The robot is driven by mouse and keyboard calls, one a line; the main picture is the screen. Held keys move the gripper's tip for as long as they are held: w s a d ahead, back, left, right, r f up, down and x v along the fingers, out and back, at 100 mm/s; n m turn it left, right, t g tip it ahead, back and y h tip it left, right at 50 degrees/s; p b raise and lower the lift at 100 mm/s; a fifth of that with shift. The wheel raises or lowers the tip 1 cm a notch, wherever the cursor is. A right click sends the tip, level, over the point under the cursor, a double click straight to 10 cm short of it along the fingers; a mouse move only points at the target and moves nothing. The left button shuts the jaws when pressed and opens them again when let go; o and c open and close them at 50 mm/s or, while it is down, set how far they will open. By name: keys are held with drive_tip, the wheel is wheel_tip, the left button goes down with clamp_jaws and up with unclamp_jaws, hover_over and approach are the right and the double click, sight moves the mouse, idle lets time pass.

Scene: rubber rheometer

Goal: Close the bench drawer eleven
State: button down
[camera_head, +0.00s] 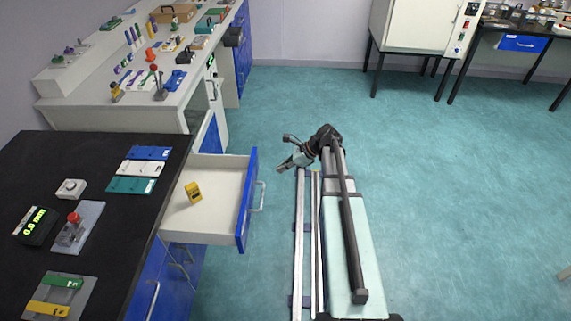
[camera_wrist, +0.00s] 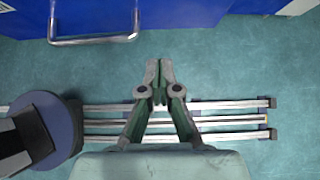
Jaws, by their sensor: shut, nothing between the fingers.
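The open bench drawer (camera_head: 210,190) juts out from the black-topped bench at the left in the head view. It has a blue front (camera_head: 247,200) with a metal handle (camera_head: 259,197), and a small yellow object (camera_head: 193,191) lies inside it. I cannot read a number on it. In the wrist view a blue front with a metal handle (camera_wrist: 95,40) shows along the top edge. My gripper (camera_head: 281,170) is to the right of the drawer front, apart from it. It also shows in the wrist view (camera_wrist: 159,85), with its fingers together and nothing held.
The black bench top (camera_head: 110,215) carries coloured blocks and small instruments. Other blue drawer fronts (camera_head: 165,285) lie below the open drawer. My rails run along the floor beside the bench. A white cabinet (camera_head: 415,25) stands at the back right. The green floor (camera_head: 460,200) to the right is clear.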

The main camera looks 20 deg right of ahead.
sight(255, 178)
drive_tip(key=shift+w+a+f+p, duration=0.35)
drive_tip(key=shift+w+a+f, duration=0.35)
drive_tip(key=shift+a, duration=0.5)
drive_tip(key=shift+w+a+f+p, duration=0.3)
drive_tip(key=shift+w+a+f, duration=0.35)
drive_tip(key=shift+a, duration=0.55)
drive_tip(key=shift+w+a+f+p, duration=0.35)
drive_tip(key=shift+w+a+f, duration=0.35)
drive_tip(key=shift+a, duration=0.5)
